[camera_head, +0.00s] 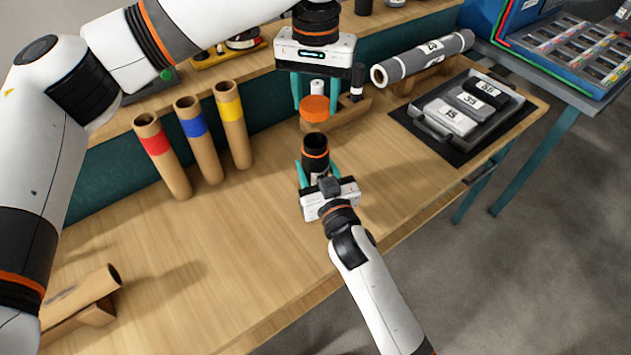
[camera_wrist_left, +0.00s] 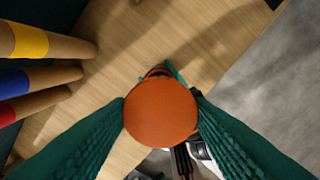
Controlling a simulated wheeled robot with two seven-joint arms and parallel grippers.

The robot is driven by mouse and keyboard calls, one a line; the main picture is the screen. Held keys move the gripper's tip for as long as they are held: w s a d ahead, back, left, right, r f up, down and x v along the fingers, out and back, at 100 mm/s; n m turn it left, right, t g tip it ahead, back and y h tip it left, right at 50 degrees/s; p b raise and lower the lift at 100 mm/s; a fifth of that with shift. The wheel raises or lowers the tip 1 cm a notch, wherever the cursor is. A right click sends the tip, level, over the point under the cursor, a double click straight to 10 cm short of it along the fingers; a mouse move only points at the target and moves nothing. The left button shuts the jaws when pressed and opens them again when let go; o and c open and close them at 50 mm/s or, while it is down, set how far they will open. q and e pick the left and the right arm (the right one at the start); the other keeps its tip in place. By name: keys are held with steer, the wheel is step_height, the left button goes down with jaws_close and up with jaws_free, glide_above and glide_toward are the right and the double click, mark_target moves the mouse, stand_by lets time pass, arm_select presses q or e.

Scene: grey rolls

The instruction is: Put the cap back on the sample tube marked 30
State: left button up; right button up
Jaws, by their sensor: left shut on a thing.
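My left gripper (camera_head: 315,104) is shut on an orange round cap (camera_head: 315,112), which also shows between its teal fingers in the left wrist view (camera_wrist_left: 160,112). It holds the cap in the air above and a little behind the tube in the head view. The dark tube (camera_head: 315,155), with orange rings, stands roughly upright with its open black mouth up. My right gripper (camera_head: 318,174) has its fingers on either side of the tube's lower part and is shut on it. A gap shows between cap and mouth. I cannot read a number on this tube.
Cardboard tubes with red (camera_head: 160,155), blue (camera_head: 197,138) and yellow (camera_head: 233,124) bands stand at left. A grey roll (camera_head: 425,58) lies on a wooden rest. A black tray (camera_head: 465,112) holds numbered blocks. The front left bench top (camera_head: 200,260) is mostly clear.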

mark_target(315, 120)
steer(key=shift+c, duration=0.5)
arm_select(q)
steer(key=shift+f, duration=2.5)
steer(key=shift+f, duration=0.9)
steer(key=shift+f, duration=0.55)
